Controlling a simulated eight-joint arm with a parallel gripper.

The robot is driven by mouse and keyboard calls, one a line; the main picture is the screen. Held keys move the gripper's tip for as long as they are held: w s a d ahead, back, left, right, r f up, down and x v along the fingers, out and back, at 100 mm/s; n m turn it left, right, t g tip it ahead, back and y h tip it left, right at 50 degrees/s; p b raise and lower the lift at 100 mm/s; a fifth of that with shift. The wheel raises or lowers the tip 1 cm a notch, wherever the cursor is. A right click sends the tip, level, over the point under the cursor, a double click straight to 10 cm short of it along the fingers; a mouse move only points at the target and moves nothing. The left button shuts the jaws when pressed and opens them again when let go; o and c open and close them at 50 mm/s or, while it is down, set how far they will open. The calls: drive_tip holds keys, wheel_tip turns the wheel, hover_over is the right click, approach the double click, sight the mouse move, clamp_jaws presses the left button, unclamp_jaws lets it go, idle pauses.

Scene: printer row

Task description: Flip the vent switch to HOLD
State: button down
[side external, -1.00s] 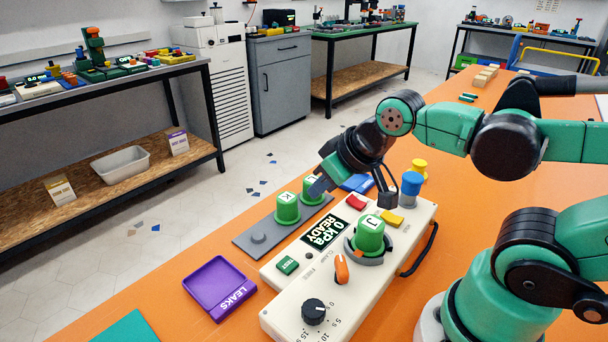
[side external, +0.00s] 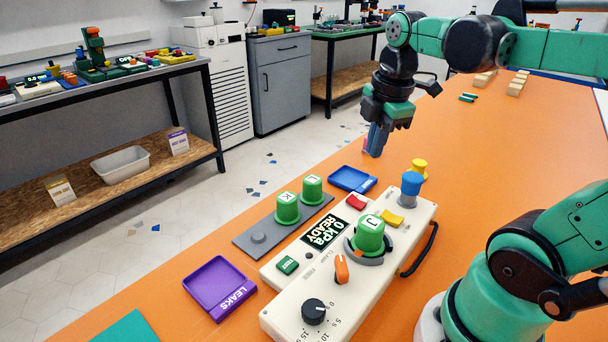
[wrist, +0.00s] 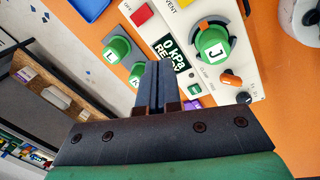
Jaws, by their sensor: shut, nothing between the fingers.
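The cream tester box (side external: 290,300) stands on the orange table. Near its far end are a red piece (side external: 355,202) and a yellow piece (side external: 392,218). The wrist view shows the lettering VENT between the red piece (wrist: 143,14) and the yellow piece (wrist: 184,3), which is cut by the frame's top edge. I cannot read a HOLD mark or tell the switch's position. My gripper (side external: 375,152) is shut and empty, pointing down in the air beyond the box's far end, touching nothing. Its fingers also show in the wrist view (wrist: 153,80).
The box also carries green cap J (side external: 370,236), an orange lever (side external: 341,270), a black dial (side external: 313,311) and a display (side external: 325,232). Green caps K (side external: 287,208) and L (side external: 312,189) stand on a grey plate. A blue-topped post (side external: 411,186) and blue tray (side external: 352,179) are near.

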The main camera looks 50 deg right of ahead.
sight(385, 211)
drive_tip(key=d+n, duration=0.1)
drive_tip(key=s+d+r+n+g, duration=0.1)
drive_tip(key=n, duration=0.1)
drive_tip(key=s+d+r+n, duration=0.1)
drive_tip(key=n, duration=0.1)
drive_tip(key=shift+s+d+g+y, duration=0.15)
drive_tip(key=shift+g+y, duration=0.25)
drive_tip(key=shift+f, duration=0.1)
wheel_tip(385, 211, down, 14)
drive_tip(key=shift+r, duration=0.1)
idle(0.4)
drive_tip(key=shift+f, duration=0.2)
drive_tip(key=shift+r, duration=0.1)
idle(0.4)
drive_tip(key=shift+s+r, duration=0.3)
drive_tip(key=shift+s, duration=0.35)
wheel_tip(385, 211, up, 14)
drive_tip(key=w, duration=0.2)
drive_tip(key=shift+w, duration=0.25)
